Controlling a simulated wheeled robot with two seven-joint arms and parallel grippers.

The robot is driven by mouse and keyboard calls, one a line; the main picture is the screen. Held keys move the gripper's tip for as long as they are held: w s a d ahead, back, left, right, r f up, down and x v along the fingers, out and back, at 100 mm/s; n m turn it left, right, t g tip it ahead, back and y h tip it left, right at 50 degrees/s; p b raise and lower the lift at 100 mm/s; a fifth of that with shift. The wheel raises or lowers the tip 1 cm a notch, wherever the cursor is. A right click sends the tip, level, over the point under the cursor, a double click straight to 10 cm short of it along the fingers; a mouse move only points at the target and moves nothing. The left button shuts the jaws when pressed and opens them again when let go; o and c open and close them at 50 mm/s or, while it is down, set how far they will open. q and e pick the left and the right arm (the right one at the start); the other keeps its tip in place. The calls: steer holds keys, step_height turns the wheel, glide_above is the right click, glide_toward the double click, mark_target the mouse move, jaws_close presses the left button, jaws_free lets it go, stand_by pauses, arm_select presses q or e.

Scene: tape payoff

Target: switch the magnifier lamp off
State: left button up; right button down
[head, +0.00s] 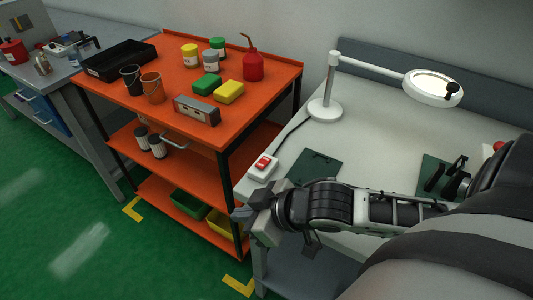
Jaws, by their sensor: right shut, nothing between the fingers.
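The white magnifier lamp (326,108) stands on the light grey bench, and its round head (432,88) glows as if lit. A dark cord runs from its base toward a white switch box (257,172) with a red rocker (263,162) near the bench's left edge. My right gripper (239,213) is shut and empty, pointing left at the bench's front left corner. In the picture it is below the switch box, apart from the rocker. The wrist hides part of the bench there. My left gripper is out of view.
An orange cart (225,115) with tubs, buckets and a red oil can (253,66) stands just left of the bench. A dark green plate (314,168) lies beside the switch box. A green mat (436,172) with black parts lies further right.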

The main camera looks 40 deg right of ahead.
arm_select(q)
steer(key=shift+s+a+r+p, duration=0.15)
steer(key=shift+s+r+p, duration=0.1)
steer(key=shift+p, duration=0.4)
arm_select(e)
steer(key=d+r+m, duration=0.2)
steer(key=d+r, duration=1.2)
steer(key=shift+w+r+g, duration=0.15)
steer(key=shift+r+g, duration=0.15)
steer(key=shift+g, duration=0.1)
steer(key=shift+d, duration=0.1)
